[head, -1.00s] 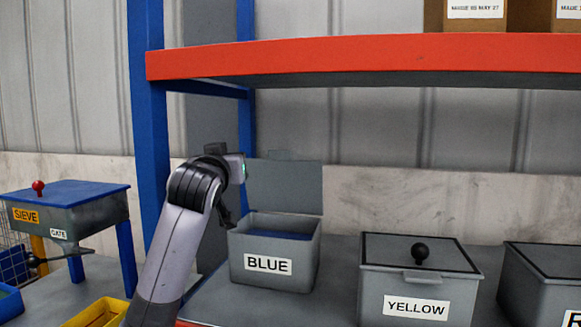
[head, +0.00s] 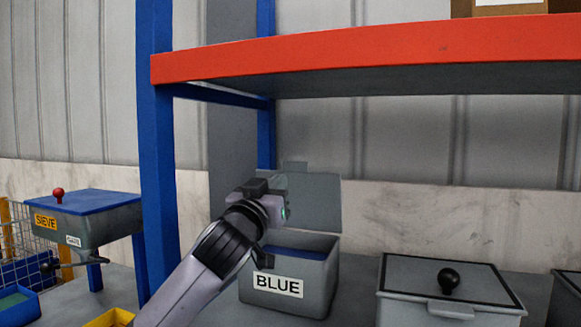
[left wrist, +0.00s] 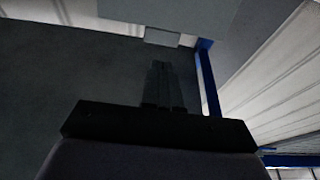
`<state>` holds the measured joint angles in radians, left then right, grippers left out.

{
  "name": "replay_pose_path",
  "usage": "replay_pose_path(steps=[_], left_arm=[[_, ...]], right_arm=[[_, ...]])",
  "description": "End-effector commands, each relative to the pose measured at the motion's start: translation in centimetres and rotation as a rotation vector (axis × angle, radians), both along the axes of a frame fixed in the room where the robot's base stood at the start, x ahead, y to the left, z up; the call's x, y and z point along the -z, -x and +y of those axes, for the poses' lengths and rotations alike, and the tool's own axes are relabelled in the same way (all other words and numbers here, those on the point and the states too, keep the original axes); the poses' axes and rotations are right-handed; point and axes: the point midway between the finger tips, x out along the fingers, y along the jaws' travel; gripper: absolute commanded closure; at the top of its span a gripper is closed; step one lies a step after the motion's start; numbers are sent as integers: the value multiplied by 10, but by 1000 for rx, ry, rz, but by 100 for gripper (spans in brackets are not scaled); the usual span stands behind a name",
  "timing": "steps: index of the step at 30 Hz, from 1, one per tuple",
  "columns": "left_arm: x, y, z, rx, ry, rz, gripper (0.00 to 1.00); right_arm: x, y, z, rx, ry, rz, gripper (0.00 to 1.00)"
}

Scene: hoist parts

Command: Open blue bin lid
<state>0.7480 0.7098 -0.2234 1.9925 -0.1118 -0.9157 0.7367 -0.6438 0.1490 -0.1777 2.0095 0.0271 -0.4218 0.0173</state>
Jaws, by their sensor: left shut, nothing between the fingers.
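The blue bin (head: 312,285) is a grey box labelled BLUE, on the grey surface under the red shelf, with something blue showing inside. Its grey lid (head: 316,205) stands up at the back edge, open, with a small tab on top. My left gripper (head: 264,256) is at the left side of the bin, in front of the lid's left part; its fingers show small and dark. In the left wrist view the fingers (left wrist: 160,85) are together with nothing between them. A grey panel with a tab, seemingly the lid, shows beyond them. My right gripper is not in view.
A lidded bin with a black knob (head: 449,281) stands to the right, with another bin edge beyond. A blue post (head: 156,180) and red shelf beam (head: 350,60) frame the space. The sieve box (head: 88,218) stands at left.

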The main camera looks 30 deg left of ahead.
Motion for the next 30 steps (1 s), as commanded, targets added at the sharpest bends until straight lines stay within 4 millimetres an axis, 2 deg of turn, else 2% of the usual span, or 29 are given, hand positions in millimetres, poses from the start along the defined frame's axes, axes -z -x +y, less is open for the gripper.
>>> replay_pose_path(steps=[9, 15, 21, 30], left_arm=[[-15, -43, 11, -2, 0, 0, 100], [-21, -63, 16, -2, 1, 1, 100], [-23, -73, 18, -1, -1, 0, 100], [-23, -75, 18, -1, -1, 0, 100]], right_arm=[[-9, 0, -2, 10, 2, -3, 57], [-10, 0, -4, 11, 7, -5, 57], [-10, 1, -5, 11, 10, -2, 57], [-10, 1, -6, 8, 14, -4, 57]])
